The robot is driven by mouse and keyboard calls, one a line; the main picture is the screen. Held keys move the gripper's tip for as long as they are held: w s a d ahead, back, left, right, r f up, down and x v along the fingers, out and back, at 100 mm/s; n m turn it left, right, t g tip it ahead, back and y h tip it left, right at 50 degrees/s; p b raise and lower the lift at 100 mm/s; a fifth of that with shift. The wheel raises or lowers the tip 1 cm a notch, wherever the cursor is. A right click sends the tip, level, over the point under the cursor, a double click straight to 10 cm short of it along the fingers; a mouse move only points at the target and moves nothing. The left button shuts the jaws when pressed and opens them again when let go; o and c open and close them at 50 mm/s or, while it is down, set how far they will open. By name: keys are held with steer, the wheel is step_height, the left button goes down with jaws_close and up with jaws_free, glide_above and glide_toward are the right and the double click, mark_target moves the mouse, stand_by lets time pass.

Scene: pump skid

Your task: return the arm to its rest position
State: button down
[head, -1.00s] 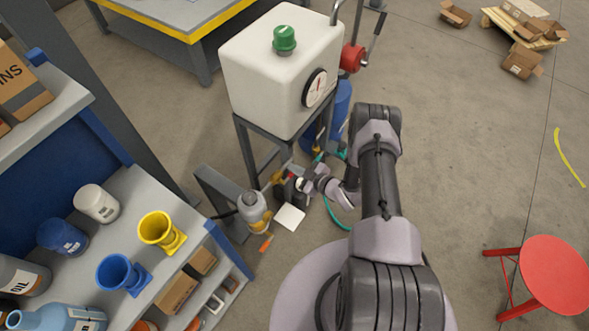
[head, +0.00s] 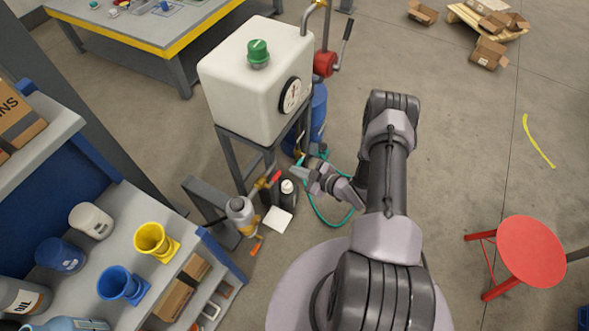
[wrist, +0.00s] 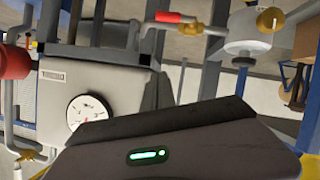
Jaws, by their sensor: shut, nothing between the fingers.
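My arm (head: 389,170) reaches out ahead, bent at the elbow, with its forearm turned down and left. My gripper (head: 297,171) is shut and empty. It is near the legs of the tank stand, just above and right of a dark bottle with a white cap (head: 288,188) in the picture. In the wrist view the dark gripper body (wrist: 165,150) with a green light fills the lower part. I cannot tell from these views whether the gripper touches anything.
A white tank (head: 255,85) with a green cap stands on a dark frame. A red-handled valve (head: 271,179), a grey filter (head: 241,212) and a teal hose (head: 335,222) are close by. A shelf (head: 125,215) stands left, a red stool (head: 531,252) right.

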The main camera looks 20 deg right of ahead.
steer(key=w+d+r+m+g+h, duration=0.1)
steer(key=w+d+r+h, duration=0.2)
steer(key=r, duration=0.4)
steer(key=w+d+r+m+h, duration=0.1)
steer(key=w+d+r+m, duration=0.1)
steer(key=w+d+r, duration=0.35)
steer(key=s+a+r+m+g+h, duration=0.1)
steer(key=s+a+r+m+h, duration=0.15)
steer(key=r, duration=0.95)
steer(key=s+a+r+m+g+h, duration=0.1)
steer(key=s+a+r+m+h, duration=0.15)
steer(key=r, duration=0.95)
steer(key=s+a+r+m+g+y, duration=0.1)
steer(key=s+a+r+m, duration=0.1)
steer(key=s+a, duration=0.4)
steer(key=s+a+r+m+g+y, duration=0.1)
steer(key=s+a+r, duration=0.3)
steer(key=s, duration=0.8)
steer(key=s+a+r+m+g+y+b, duration=0.1)
steer(key=s+a+r+m+y, duration=0.2)
steer(key=s+a, duration=0.5)
steer(key=shift+s+a, duration=0.2)
steer(key=shift+s, duration=0.2)
